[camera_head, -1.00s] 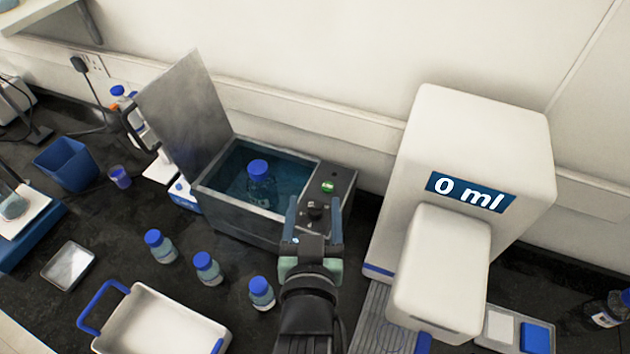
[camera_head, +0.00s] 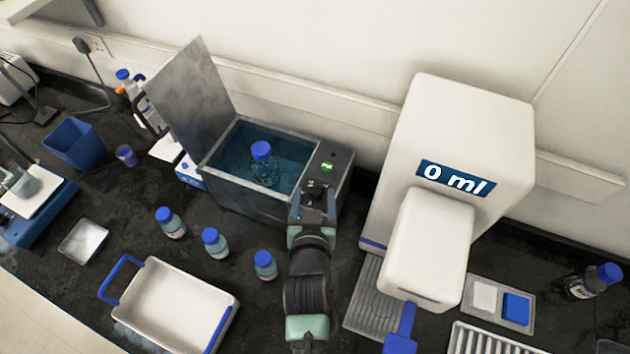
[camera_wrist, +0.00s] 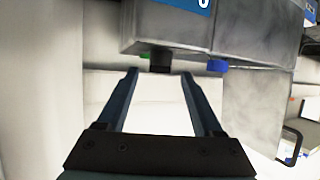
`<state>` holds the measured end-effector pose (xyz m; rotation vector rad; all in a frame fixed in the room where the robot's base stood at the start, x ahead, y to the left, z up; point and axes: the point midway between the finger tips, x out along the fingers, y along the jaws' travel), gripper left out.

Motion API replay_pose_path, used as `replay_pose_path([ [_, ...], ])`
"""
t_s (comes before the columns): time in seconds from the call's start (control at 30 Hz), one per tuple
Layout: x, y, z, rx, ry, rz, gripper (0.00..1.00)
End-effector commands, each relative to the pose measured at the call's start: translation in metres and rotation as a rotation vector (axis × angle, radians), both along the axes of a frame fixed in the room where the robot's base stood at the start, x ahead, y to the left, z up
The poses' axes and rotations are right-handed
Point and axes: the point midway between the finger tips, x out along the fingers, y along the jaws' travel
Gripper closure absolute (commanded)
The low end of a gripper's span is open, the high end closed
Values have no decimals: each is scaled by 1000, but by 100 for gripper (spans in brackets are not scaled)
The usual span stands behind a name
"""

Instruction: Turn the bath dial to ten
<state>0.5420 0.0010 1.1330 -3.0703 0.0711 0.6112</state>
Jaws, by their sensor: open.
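The bath (camera_head: 245,198) is a grey metal box with its lid up and blue water inside. Its right-hand panel has a green light (camera_head: 327,167) and a small black dial (camera_head: 317,187). In the wrist view, the black dial (camera_wrist: 160,61) shows just beyond and between the fingertips, with no visible contact. My gripper (camera_head: 314,200) is open and empty at the front of the panel, its fingers on either side of the dial. It also fills the lower wrist view (camera_wrist: 160,75). The dial's setting cannot be read.
A blue-capped bottle (camera_head: 264,165) stands in the bath. Several similar bottles (camera_head: 215,243) stand in front, near a white tray with blue handles (camera_head: 170,308). A white dispenser reading "0 ml" (camera_head: 455,130) stands close on the right. The raised lid (camera_head: 190,100) is at the left.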

Motion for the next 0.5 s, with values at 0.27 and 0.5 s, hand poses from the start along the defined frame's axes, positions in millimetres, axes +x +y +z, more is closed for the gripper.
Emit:
replay_pose_path([
  [0.27,29,-1,-11,-1,0,0,32],
  [0.5,37,-2,-15,-1,0,1,32],
])
